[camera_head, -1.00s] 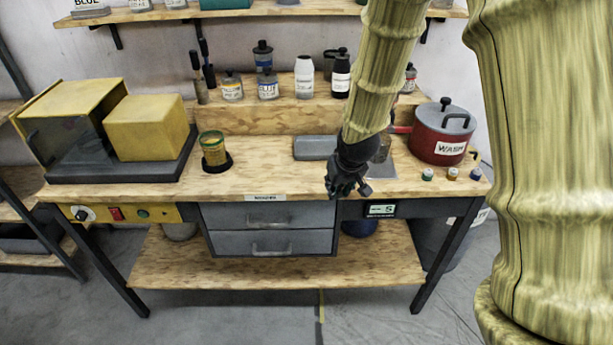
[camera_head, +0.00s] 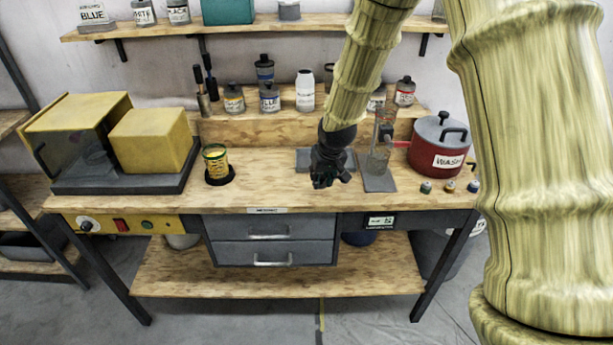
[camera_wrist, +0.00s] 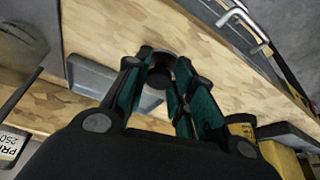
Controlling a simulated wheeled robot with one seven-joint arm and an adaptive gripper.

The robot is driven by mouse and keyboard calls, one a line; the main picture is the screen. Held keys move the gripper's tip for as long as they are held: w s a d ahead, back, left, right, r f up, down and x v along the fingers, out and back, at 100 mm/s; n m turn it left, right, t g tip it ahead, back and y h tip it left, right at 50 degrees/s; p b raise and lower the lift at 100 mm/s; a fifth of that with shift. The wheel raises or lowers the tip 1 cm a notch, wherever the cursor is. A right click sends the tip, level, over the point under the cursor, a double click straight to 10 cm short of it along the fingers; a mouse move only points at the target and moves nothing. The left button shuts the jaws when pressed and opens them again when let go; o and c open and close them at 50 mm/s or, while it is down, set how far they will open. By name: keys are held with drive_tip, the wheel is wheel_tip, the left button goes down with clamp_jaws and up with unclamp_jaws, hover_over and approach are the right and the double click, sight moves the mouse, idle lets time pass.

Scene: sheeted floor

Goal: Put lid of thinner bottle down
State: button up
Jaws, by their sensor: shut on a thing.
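My gripper (camera_head: 330,175) is over the middle of the wooden bench, in front of a flat grey tray (camera_head: 304,160). In the wrist view its teal fingers (camera_wrist: 163,68) are closed around a small dark round piece, apparently the lid (camera_wrist: 157,78), with bare wood seen beyond it. I cannot tell whether the lid touches the bench. The lid cannot be made out in the head view. Several bottles stand on the raised shelf, among them a white bottle (camera_head: 305,90). My arm hides part of that row, and I cannot tell which is the thinner bottle.
A clear cylinder on a grey stand (camera_head: 380,184) is close right of my gripper. A red WASH pot (camera_head: 440,144) and small capped jars (camera_head: 450,187) are further right. A yellow cup (camera_head: 215,160) and yellow machine (camera_head: 150,138) are left. Bare bench lies between cup and gripper.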

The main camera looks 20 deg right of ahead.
drive_tip(key=w+a, duration=0.1)
drive_tip(key=w+a+p, duration=0.1)
drive_tip(key=w, duration=0.1)
drive_tip(key=w+a, duration=0.1)
drive_tip(key=shift+w+a+f, duration=0.15)
drive_tip(key=shift+f, duration=0.15)
drive_tip(key=shift+f+p, duration=1)
drive_tip(key=shift+f, duration=0.75)
drive_tip(key=shift+f, duration=0.1)
drive_tip(key=o, duration=0.7)
drive_tip(key=shift+o, duration=0.2)
drive_tip(key=shift+r, duration=0.2)
drive_tip(key=shift+r, duration=0.2)
drive_tip(key=b+v, duration=0.3)
drive_tip(key=v, duration=0.8)
drive_tip(key=shift+s+r, duration=0.2)
drive_tip(key=shift+s, duration=0.05)
